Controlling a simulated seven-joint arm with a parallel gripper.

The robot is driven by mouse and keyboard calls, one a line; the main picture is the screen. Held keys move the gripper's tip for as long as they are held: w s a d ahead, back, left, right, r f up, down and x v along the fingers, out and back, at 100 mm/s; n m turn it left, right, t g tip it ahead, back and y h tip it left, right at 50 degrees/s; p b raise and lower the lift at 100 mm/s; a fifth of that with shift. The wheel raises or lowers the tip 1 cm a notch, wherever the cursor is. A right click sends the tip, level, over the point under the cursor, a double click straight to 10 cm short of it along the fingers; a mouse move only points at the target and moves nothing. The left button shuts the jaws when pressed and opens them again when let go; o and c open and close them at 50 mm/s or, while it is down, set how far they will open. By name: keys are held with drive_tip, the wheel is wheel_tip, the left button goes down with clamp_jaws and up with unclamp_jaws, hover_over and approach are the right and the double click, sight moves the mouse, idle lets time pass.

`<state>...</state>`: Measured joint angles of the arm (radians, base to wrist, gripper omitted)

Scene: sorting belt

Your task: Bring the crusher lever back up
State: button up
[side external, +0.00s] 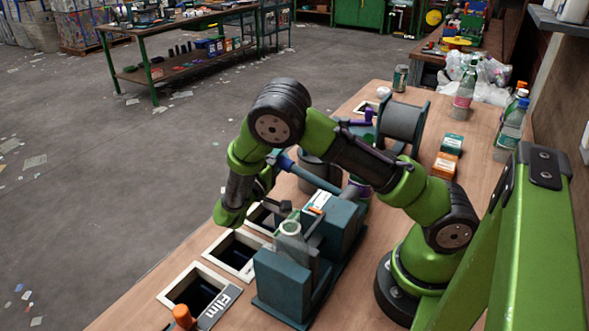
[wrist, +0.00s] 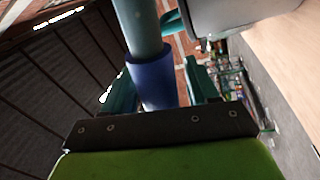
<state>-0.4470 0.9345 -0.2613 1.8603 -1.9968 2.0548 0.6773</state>
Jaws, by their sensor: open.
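The crusher (side external: 283,283) is a blue-grey machine on the bench in the side view. Its lever (side external: 318,178) is a blue-teal bar that slopes, its blue grip (side external: 285,162) at the upper left end and its other end lower to the right. In the wrist view the lever (wrist: 138,25) runs down to the blue grip (wrist: 152,82) between my gripper's teal fingers (wrist: 160,85). The fingers are apart, one on each side of the grip, with a visible gap on the right. In the side view my arm largely hides the gripper.
Framed openings (side external: 233,253) line the bench's left edge, one with a sign (side external: 215,306) reading "Film". An orange knob (side external: 183,315) stands beside it. A dark grey drum (side external: 316,172) is behind the lever. A grey spool (side external: 402,122) and several bottles (side external: 465,92) stand farther back.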

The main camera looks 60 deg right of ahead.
clamp_jaws()
idle(0.3)
drive_tip(key=s+r+m+g, duration=0.2)
drive_tip(key=s+r+m, duration=0.4)
drive_tip(key=r+m, duration=0.3)
drive_tip(key=s+r+m+y, duration=0.1)
drive_tip(key=s+r+m, duration=0.2)
drive_tip(key=s, duration=0.4)
drive_tip(key=s+r+m+g+y, duration=0.1)
drive_tip(key=s+r+m, duration=0.2)
drive_tip(key=s+m, duration=0.3)
drive_tip(key=shift+s+g, duration=0.3)
drive_tip(key=shift+s, duration=0.15)
